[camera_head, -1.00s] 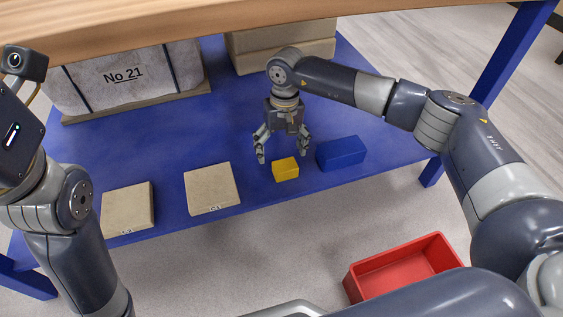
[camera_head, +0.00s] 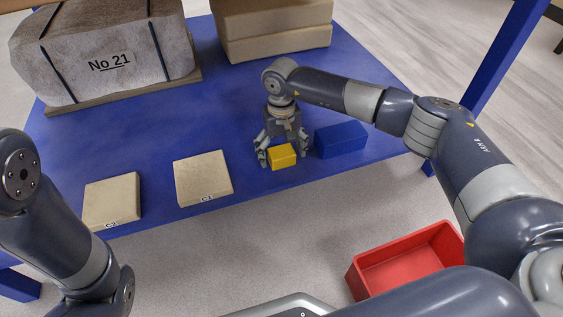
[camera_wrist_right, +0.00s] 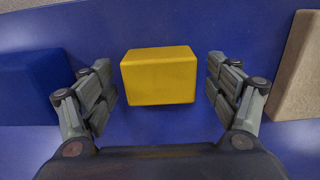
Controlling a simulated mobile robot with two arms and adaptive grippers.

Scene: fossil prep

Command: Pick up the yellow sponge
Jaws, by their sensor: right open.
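The yellow sponge (camera_head: 282,156) lies on the blue shelf near its front edge. My right gripper (camera_head: 283,158) is open around it, with one finger on each side. In the right wrist view the sponge (camera_wrist_right: 159,76) sits between the two open fingers (camera_wrist_right: 160,88), with a gap on both sides, so they do not touch it. My left gripper is not in view; only part of my left arm shows at the left of the head view.
A blue block (camera_head: 341,140) lies just right of my right gripper. Two beige boxes (camera_head: 203,178) (camera_head: 112,201) lie to the left. A large "No 21" block (camera_head: 105,50) and beige slabs (camera_head: 272,28) stand behind. A red bin (camera_head: 407,262) is on the floor.

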